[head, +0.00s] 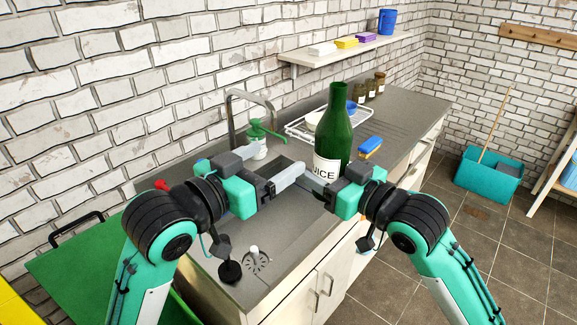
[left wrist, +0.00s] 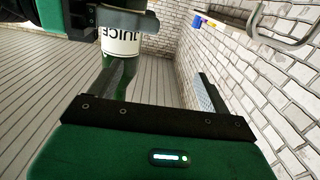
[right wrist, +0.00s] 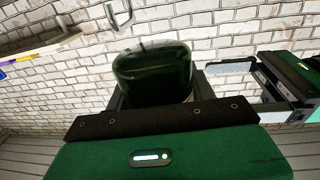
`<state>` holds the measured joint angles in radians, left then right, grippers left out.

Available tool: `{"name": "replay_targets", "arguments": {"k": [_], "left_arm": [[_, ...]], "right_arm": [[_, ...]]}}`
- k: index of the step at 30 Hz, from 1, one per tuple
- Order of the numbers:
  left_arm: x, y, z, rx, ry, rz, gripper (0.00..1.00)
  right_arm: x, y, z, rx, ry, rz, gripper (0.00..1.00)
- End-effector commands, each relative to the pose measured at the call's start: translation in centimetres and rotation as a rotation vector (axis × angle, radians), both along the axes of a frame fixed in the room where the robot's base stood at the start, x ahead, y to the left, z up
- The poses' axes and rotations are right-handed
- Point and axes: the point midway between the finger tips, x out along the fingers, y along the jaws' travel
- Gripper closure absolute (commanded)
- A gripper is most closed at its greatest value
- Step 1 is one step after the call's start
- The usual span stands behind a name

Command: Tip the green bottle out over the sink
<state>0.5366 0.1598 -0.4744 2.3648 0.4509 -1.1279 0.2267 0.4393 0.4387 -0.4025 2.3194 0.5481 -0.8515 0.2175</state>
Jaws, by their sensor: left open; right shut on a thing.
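The green bottle (head: 334,128), with a white label reading "JUICE", stands about upright in the head view. My right gripper (head: 318,183) is shut on its lower part. The bottle's base is hidden by that gripper. In the right wrist view the dark green bottle (right wrist: 155,75) fills the space between the fingers. My left gripper (head: 284,180) is open and empty, left of the bottle, fingers pointing towards it. In the left wrist view the bottle (left wrist: 120,45) shows beyond one finger. The sink (head: 279,163) is a dark basin partly hidden behind my left gripper.
The tap (head: 236,108) and a green pump bottle (head: 258,138) stand behind the sink. A dish rack (head: 302,127), a blue-and-yellow sponge (head: 370,145) and several jars are further along the counter. A wall shelf (head: 345,50) is above.

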Motion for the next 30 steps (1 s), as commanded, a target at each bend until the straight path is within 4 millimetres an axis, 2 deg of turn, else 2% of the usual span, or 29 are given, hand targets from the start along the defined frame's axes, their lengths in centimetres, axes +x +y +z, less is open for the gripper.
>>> {"name": "replay_targets", "arguments": {"k": [1,4,9,14,24,30], "left_arm": [[-1.3,-1.0,0.9,0.000,-0.020,-0.035,0.19],[-3.1,-2.3,1.6,0.006,-0.038,-0.086,0.19],[-4.0,-3.6,1.8,0.013,-0.045,-0.120,0.19],[-2.7,-5.2,1.8,0.014,-0.044,-0.121,0.19],[1.3,-10.2,1.8,0.014,-0.044,-0.120,0.19],[2.8,-12.0,1.8,0.014,-0.044,-0.120,0.19]], "right_arm": [[0.0,0.0,0.1,0.001,-0.002,0.000,0.80],[0.0,0.0,0.1,0.001,-0.002,0.000,0.80],[0.0,0.0,0.1,0.001,-0.002,0.000,0.80],[0.0,0.0,0.1,0.001,-0.002,0.000,0.80],[0.0,0.0,0.1,0.001,-0.002,0.000,0.80],[0.0,0.0,0.1,0.001,-0.002,0.000,0.80]]}}
